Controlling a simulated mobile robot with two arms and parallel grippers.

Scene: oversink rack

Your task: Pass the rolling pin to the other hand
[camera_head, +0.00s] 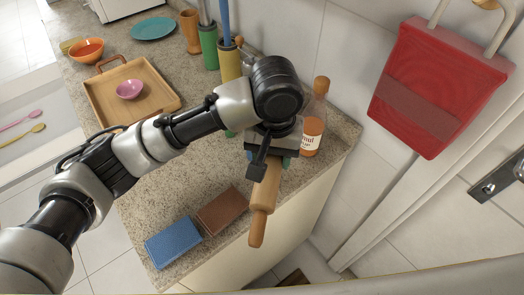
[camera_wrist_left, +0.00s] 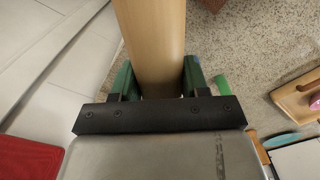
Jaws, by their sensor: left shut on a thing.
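The wooden rolling pin (camera_head: 264,195) hangs over the counter's near right edge, its handle pointing toward the bottom of the head view. My left gripper (camera_head: 268,150) is shut on the rolling pin, seen from behind the wrist in the head view. In the left wrist view the pin's pale barrel (camera_wrist_left: 152,45) lies between the two green fingers of my left gripper (camera_wrist_left: 158,80). The far end of the pin is hidden by the gripper in the head view. My right gripper is not seen in either view.
A bottle (camera_head: 314,120) stands close beside my left gripper. A blue sponge-like block (camera_head: 173,242) and a brown one (camera_head: 222,210) lie at the counter's near end. A wooden tray (camera_head: 165,98) with a pink bowl (camera_head: 130,89) is farther back. A red bag-like object (camera_head: 425,65) hangs at right.

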